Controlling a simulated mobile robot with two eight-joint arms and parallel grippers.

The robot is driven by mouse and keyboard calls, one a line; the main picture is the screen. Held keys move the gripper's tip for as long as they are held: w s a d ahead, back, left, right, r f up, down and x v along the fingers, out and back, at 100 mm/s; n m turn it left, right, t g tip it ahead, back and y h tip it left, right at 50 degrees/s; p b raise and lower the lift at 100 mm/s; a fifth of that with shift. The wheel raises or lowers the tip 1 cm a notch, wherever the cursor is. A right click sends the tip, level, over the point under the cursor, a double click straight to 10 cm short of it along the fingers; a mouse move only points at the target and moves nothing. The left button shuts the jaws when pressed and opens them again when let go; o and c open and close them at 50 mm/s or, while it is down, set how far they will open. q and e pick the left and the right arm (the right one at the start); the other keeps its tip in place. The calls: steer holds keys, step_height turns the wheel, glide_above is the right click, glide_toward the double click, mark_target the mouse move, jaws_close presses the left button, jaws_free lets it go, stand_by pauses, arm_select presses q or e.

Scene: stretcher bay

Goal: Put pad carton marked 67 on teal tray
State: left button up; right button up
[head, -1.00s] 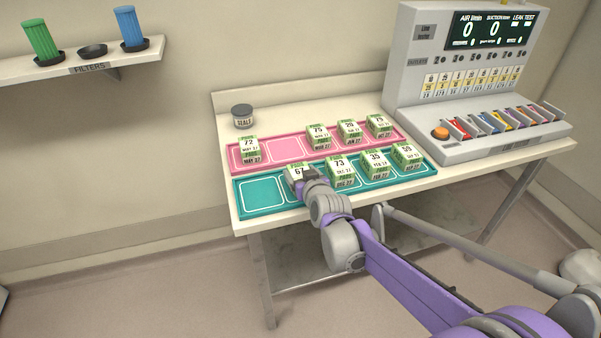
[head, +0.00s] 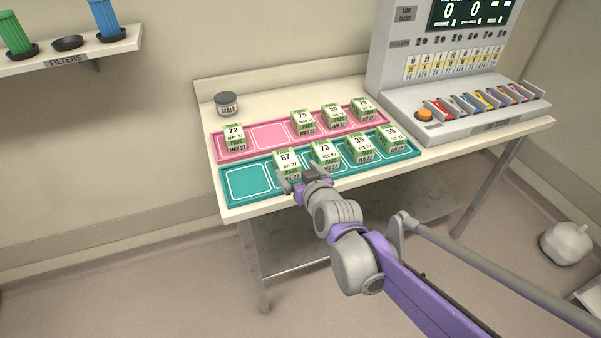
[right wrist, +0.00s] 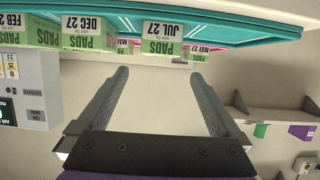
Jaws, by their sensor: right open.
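The carton marked 67 (head: 288,159), white and green, sits upright on the teal tray (head: 240,182), in the slot left of the carton marked 73. My right gripper (head: 295,179) is at the near side of this carton, its fingers spread. In the right wrist view, a carton reading JUL 27 (right wrist: 160,40) shows beyond the open fingertips (right wrist: 160,74), with nothing between them. The gripper hides part of the carton's lower front in the head view. My left gripper is not in view.
Cartons 73 (head: 325,152), 35 (head: 360,147) and 59 (head: 391,139) share the teal tray. The pink tray (head: 271,137) behind holds several cartons. The teal tray's left end is bare.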

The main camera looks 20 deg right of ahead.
steer(key=s+f+g, duration=0.3)
steer(key=s+f, duration=0.1)
steer(key=s, duration=0.5)
steer(key=s+f+g, duration=0.3)
steer(key=s+f, duration=0.2)
steer(key=s, duration=0.4)
steer(key=s+f+g, duration=0.3)
steer(key=s+f, duration=0.1)
steer(key=s, duration=0.6)
steer(key=shift+f, duration=0.3)
